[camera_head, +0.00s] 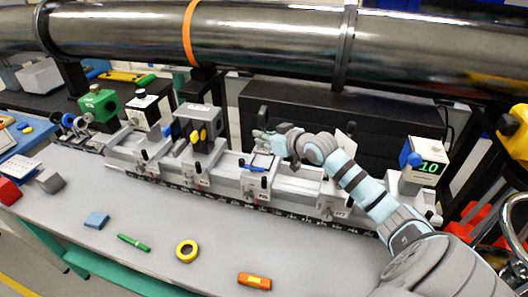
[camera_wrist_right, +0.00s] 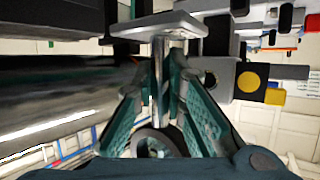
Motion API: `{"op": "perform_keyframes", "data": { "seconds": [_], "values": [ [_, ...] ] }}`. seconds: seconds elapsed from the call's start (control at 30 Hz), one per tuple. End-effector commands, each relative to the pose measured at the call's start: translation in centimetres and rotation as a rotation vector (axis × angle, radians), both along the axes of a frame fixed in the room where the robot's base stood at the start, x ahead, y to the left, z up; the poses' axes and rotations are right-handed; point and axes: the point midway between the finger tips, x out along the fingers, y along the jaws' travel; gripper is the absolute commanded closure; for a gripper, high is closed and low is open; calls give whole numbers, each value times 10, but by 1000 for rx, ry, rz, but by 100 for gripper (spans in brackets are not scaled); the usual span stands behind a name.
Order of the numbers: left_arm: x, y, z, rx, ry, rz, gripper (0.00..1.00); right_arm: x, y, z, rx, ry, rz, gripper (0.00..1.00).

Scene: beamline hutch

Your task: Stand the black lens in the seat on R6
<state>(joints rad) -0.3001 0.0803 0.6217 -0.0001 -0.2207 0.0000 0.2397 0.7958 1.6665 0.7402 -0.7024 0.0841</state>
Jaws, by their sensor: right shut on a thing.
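My right gripper (camera_head: 268,141) is above the rail, over the carrier with a blue strip on top. In the right wrist view its fingers (camera_wrist_right: 160,85) are closed around a bright metal post. A flat plate (camera_wrist_right: 163,26) is at one end of the post and the black lens ring (camera_wrist_right: 157,143) shows at the other, between the fingers. The long rail (camera_head: 225,191) bears several carriers with small labels. The R6 label is too small to read surely. My left gripper is out of view.
A large metal pipe (camera_head: 270,35) runs above the rail. A yellow ring (camera_head: 187,251) and an orange block (camera_head: 255,281) lie on the front bench.

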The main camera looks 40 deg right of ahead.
Motion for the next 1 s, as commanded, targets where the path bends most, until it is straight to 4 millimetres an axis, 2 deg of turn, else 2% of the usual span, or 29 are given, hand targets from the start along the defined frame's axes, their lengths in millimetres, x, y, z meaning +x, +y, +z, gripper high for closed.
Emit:
{"op": "perform_keyframes", "data": {
  "seconds": [0.1,0.3,0.6,0.63,0.73,0.77,1.0],
  "values": [
    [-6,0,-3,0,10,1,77,0,0,-14,0,-2,1,100],
    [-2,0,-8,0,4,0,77,0,0,-51,0,-1,0,100],
    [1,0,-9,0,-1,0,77,1,0,-53,-2,-3,1,100],
    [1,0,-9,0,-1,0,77,0,0,-54,-2,-1,1,87],
    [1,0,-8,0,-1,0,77,0,0,-53,-2,-2,1,71],
    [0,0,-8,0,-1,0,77,0,0,-53,-1,-2,2,68],
    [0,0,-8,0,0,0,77,0,0,-52,-1,-2,2,68]
  ]
}}
